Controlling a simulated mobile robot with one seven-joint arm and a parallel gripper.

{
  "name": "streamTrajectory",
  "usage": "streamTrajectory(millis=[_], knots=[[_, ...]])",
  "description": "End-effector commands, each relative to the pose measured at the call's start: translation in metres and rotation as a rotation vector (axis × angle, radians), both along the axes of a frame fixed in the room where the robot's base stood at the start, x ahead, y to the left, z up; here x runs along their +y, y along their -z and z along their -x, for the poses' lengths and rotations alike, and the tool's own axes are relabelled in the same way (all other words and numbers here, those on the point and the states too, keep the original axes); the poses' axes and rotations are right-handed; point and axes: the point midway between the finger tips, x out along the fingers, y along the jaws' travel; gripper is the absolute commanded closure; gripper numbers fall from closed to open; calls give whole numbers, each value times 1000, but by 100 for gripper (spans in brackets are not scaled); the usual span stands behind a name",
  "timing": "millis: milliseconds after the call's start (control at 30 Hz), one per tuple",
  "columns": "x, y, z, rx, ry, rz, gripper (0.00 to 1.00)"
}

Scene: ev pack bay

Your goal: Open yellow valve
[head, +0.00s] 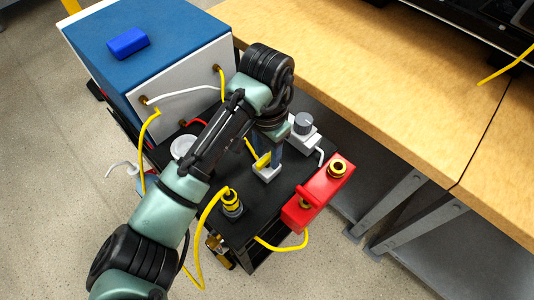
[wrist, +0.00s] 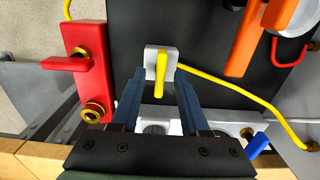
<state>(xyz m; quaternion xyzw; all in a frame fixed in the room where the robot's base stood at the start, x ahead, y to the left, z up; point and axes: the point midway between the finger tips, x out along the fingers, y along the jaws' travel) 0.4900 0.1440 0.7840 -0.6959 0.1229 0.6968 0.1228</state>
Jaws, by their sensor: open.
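The yellow valve is a yellow lever (head: 262,160) on a small white block (head: 267,175), standing on the black cart top. In the wrist view the yellow lever (wrist: 160,72) points from the white block (wrist: 150,52) back toward my gripper. My gripper (wrist: 159,80) is open, with one blue-grey finger on each side of the lever in the picture. No contact with the lever shows, and I cannot tell the exact height gap. In the head view my gripper (head: 273,153) points down at the valve, and its fingers are partly hidden by my arm.
A red block (head: 318,195) with brass fittings stands to the right, and a brass fitting with a yellow hose (head: 231,203) in front. A blue-topped box (head: 140,50) stands behind. In the wrist view an orange handle (wrist: 262,30) and a blue lever (wrist: 257,144) are nearby. A wooden bench (head: 380,90) borders the cart.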

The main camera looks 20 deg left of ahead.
Motion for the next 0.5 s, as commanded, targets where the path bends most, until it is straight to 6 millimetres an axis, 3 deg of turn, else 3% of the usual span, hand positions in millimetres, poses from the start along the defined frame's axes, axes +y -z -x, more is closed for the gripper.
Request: streamTrajectory(millis=[367,500], knots=[[0,6,0,-1,-1,0,55],[0,6,0,-1,0,0,80]])
